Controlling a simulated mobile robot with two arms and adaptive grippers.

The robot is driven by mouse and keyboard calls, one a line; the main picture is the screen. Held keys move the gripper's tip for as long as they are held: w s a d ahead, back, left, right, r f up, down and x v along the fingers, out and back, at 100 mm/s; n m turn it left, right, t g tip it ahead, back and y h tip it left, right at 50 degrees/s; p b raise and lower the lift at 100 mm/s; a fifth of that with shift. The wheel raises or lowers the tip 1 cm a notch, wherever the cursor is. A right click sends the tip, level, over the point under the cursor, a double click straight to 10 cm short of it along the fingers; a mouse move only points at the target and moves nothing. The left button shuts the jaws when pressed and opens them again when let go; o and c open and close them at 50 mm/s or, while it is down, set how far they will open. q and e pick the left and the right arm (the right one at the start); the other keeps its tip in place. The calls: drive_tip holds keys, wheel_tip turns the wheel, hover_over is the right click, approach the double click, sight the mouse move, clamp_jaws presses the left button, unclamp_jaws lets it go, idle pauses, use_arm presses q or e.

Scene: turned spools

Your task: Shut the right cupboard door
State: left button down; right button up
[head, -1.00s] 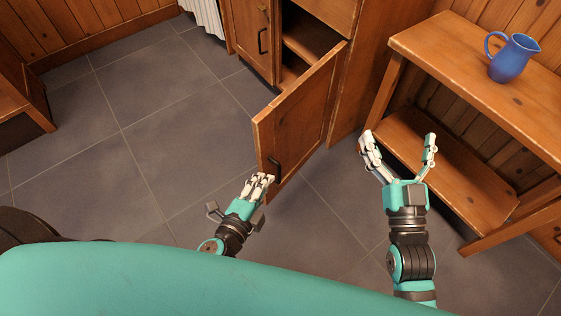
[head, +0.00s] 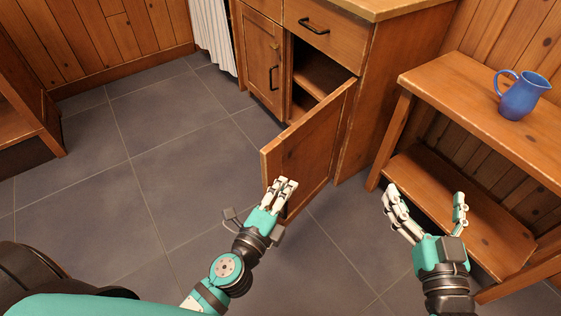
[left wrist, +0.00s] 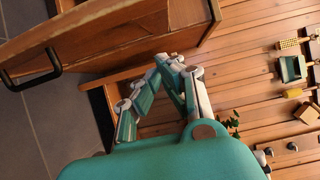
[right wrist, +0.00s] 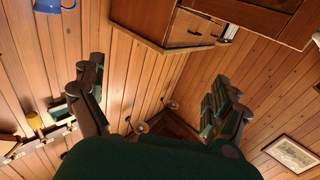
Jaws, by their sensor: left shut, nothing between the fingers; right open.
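The right cupboard door (head: 308,146) stands wide open, swung out from the cupboard toward me, in the head view. My left gripper (head: 287,184) is shut and empty, at the near, free edge of the door, and hides part of its lower corner. I cannot tell whether it touches the door. In the left wrist view, a wooden door panel (left wrist: 120,35) with a black handle (left wrist: 30,72) lies close by the left fingers (left wrist: 160,75). My right gripper (head: 428,202) is open and empty, right of the door, before the wooden shelf table.
The cupboard's left door (head: 257,60) is shut, with a drawer (head: 322,28) above the opening. A wooden shelf table (head: 440,72) with a blue jug (head: 521,97) stands at the right. Tiled floor (head: 170,125) left of the door is clear.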

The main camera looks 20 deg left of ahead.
sight(279, 166)
use_arm(q)
drive_tip(key=w+a+p, duration=0.1)
drive_tip(key=w+a, duration=0.2)
drive_tip(key=w, duration=0.3)
use_arm(e)
drive_tip(key=f+g, duration=0.1)
drive_tip(key=f, duration=0.1)
drive_tip(key=s+f+g+h, duration=0.1)
drive_tip(key=d+f+g, duration=0.1)
drive_tip(key=f, duration=0.1)
drive_tip(key=shift+s+d+f+g, duration=0.1)
drive_tip(key=shift+s+f+g, duration=0.1)
drive_tip(key=shift+f+g, duration=0.15)
use_arm(q)
drive_tip(key=shift+a, duration=0.15)
